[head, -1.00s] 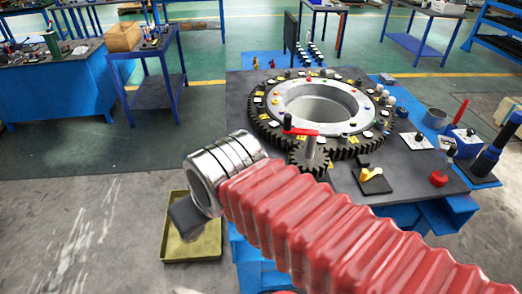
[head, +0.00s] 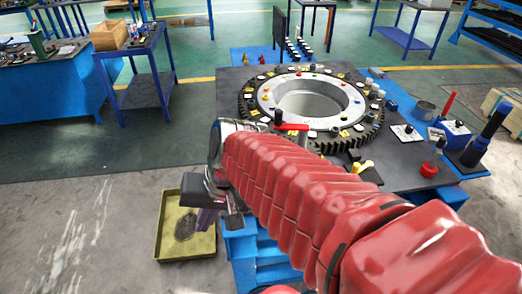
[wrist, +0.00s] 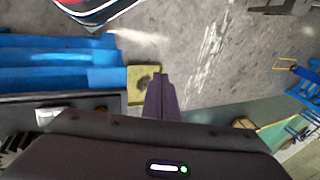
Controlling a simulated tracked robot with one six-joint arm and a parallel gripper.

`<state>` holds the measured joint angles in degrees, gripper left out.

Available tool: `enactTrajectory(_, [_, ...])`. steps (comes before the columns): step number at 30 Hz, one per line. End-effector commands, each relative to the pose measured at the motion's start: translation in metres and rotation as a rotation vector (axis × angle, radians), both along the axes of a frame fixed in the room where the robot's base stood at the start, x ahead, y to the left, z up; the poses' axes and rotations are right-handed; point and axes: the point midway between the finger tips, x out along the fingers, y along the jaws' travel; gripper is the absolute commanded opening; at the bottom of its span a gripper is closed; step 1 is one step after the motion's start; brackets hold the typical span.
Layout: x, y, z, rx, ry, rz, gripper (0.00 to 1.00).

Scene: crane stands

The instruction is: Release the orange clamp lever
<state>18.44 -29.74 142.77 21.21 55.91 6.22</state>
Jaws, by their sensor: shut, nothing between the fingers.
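No lever that is clearly orange shows. A red bar lever (head: 291,127) with a dark knob stands at the near edge of the gear ring, partly behind my red arm. I cannot tell which of these is the orange clamp lever. My gripper (head: 234,222) hangs left of the bench front, above the floor and apart from both levers. In the wrist view its purple fingers (wrist: 160,80) are together and empty, and no lever shows there.
The bench carries a large dark gear ring (head: 247,105). A red-based joystick (head: 429,169) and a black-handled post (head: 487,132) stand at its right. A yellow tray (head: 172,245) lies on the floor beside the blue bench frame.

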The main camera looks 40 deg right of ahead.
Motion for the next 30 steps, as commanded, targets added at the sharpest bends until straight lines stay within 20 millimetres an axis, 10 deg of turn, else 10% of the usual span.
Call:
enactTrajectory(17, [0.039, -0.064, -0.031, 0.665, 0.149, -0.783, 0.00])
enactTrajectory(30, [0.055, -0.181, -0.042, 1.210, 0.080, -1.368, 0.00])
